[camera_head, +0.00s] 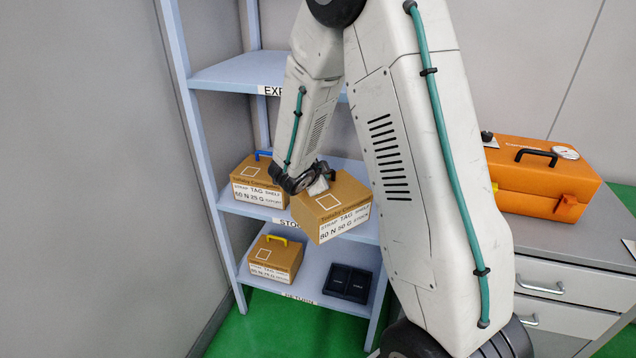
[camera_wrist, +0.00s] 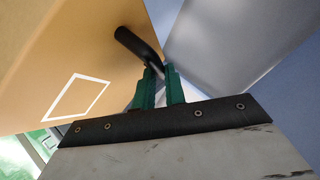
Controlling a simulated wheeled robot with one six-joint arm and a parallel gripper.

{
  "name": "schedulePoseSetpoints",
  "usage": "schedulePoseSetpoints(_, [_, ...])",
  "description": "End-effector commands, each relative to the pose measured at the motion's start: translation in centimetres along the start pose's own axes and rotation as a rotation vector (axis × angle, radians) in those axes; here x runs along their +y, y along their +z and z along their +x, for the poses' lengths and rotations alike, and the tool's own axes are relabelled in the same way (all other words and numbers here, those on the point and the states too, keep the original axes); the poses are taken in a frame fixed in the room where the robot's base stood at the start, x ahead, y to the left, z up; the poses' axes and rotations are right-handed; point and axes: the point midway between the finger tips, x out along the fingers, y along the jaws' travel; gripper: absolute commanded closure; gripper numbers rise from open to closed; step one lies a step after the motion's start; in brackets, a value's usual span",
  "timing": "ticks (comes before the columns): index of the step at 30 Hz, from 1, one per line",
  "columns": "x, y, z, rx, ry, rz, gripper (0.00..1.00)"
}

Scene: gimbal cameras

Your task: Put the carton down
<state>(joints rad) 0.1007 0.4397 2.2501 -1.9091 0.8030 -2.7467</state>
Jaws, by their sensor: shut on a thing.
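A brown carton (camera_head: 338,208) with a white label and a printed square hangs tilted from my gripper (camera_head: 320,182). It is in front of the right part of the middle shelf (camera_head: 255,210), whose label is partly legible as "STO". I cannot tell whether it touches the shelf. In the wrist view my gripper (camera_wrist: 160,78) has its green fingers shut on the carton's black handle (camera_wrist: 138,46). The carton (camera_wrist: 60,50) fills the upper left of that view. My arm hides part of the shelf to the right.
A carton with a blue handle (camera_head: 258,182) stands left on the middle shelf. The lower shelf, marked "RETURN", holds a yellow-handled carton (camera_head: 275,258) and a black tray (camera_head: 347,283). The upper shelf (camera_head: 235,75) looks bare where visible. An orange toolbox (camera_head: 540,180) sits on a grey cabinet (camera_head: 570,242).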

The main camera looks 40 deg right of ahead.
Motion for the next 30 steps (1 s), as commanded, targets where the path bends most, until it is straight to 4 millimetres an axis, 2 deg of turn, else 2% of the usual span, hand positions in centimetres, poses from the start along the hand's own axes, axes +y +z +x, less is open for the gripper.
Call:
schedulePoseSetpoints(9, [1.5,2.0,0.7,-0.006,-0.005,-0.009,1.00])
schedulePoseSetpoints(20, [2.1,2.1,1.3,-0.004,-0.003,-0.004,1.00])
schedulePoseSetpoints(21, [2.3,2.2,1.4,-0.005,-0.001,-0.005,0.80])
schedulePoseSetpoints(23, [2.3,2.1,1.4,-0.004,0.000,-0.004,0.66])
schedulePoseSetpoints(30, [2.2,2.1,1.4,-0.004,-0.001,-0.004,0.66])
